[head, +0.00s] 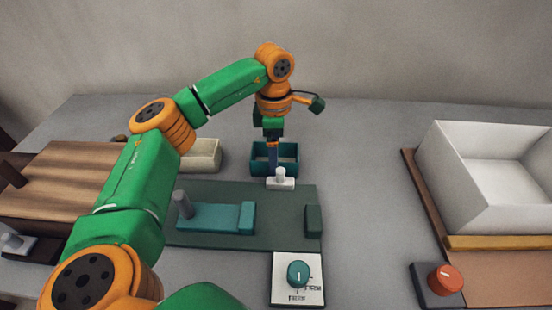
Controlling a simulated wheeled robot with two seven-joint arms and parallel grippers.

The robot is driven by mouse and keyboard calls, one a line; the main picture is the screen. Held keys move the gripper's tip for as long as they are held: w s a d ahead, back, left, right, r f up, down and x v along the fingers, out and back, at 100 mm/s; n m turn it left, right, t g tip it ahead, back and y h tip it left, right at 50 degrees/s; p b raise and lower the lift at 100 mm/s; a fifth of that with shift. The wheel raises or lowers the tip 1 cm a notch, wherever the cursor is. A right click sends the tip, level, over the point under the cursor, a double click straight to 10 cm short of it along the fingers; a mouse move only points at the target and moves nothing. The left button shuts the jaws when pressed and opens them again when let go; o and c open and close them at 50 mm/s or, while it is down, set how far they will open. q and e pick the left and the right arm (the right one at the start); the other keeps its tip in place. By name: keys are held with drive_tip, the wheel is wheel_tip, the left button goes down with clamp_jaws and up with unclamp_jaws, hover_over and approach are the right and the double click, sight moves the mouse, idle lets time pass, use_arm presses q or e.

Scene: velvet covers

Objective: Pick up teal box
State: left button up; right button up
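The teal box (291,153) is a small open-topped box on the grey table, just behind the dark green board. My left gripper (273,160) points down at the box, its narrow fingers over or inside the box's opening. The fingers are small and partly hidden, so I cannot tell whether they are open, shut or touching a wall. A white piece with an upright knob (281,180) stands right in front of the box. My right gripper is not in view.
A dark green board (285,215) carries a flat teal piece (212,217) with a grey post. A cream box (206,154) stands left of the teal box. A white panel has a teal dial (298,273). A large white bin (450,190) and red knob (445,278) are at right.

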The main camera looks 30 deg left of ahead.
use_arm(q)
wheel_tip(320, 180, down, 2)
drive_tip(key=shift+w+f, duration=0.1)
drive_tip(key=shift+f, duration=0.1)
drive_tip(key=shift+r, duration=0.1)
drive_tip(key=c, duration=1.2)
